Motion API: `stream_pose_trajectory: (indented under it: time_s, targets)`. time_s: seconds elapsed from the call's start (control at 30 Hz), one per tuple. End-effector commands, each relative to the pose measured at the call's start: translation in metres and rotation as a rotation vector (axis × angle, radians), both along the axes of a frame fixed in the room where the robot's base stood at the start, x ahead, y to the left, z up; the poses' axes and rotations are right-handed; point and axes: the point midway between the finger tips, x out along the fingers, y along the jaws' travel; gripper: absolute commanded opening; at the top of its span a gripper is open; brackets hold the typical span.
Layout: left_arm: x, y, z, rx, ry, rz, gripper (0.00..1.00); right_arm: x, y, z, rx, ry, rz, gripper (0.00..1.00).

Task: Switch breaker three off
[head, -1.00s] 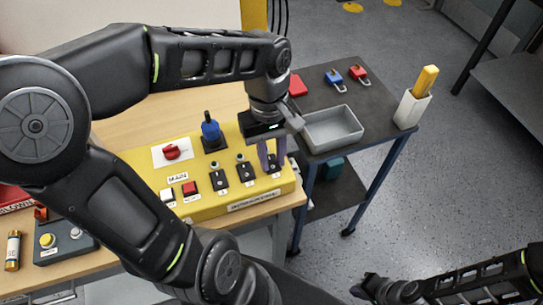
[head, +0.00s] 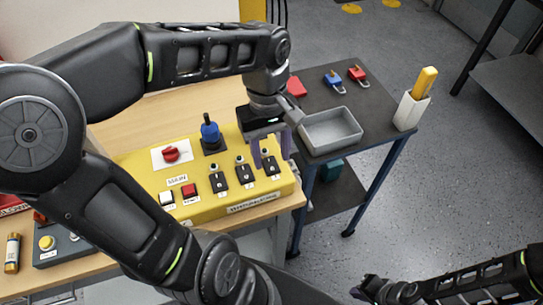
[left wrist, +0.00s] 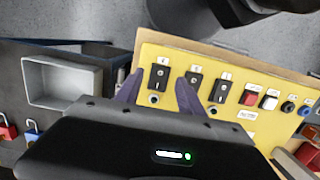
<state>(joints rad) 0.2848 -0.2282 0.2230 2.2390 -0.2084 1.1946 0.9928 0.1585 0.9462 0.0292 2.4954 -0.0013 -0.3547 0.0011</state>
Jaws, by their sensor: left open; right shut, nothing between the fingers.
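The yellow panel (head: 215,207) lies on the wooden bench, with three black breaker switches in a row. The rightmost in the head view, apparently breaker three (head: 271,167), is the leftmost in the left wrist view (left wrist: 158,76). The middle breaker (head: 245,175) and the left one (head: 219,182) are beside it. The switch positions and number labels are too small to read surely. My left gripper (head: 271,160) is open just above the rightmost breaker, its purple fingers on either side of it in the left wrist view (left wrist: 158,90). My right gripper (head: 362,290) is shut and empty, low over the floor.
A blue-handled switch (head: 210,133), red rotary knob (head: 171,154), white button (head: 166,198) and red button (head: 189,190) share the panel. A grey bin (head: 332,131), padlocks (head: 335,80) and a white holder (head: 411,110) stand on the dark side table.

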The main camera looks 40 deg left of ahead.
Motion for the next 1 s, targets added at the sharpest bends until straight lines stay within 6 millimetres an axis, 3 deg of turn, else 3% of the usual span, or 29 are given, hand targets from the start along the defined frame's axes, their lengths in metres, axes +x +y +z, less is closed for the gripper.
stream_pose_trajectory:
  time_s: [0.2, 0.4, 1.0]
  targets:
    - [0.003, 0.004, 0.037, 0.001, -0.004, -0.001, 0.45, 0.0, 0.0, 0.0, 0.0, 0.0, 0.0, 0.0]
    - [0.004, 0.006, 0.057, 0.0, -0.001, 0.0, 0.45, 0.0, 0.0, 0.0, 0.0, 0.0, 0.0, 0.0]
    - [0.004, 0.006, 0.059, 0.0, 0.0, -0.001, 0.45, 0.0, 0.0, 0.0, 0.0, 0.0, 0.0, 0.0]
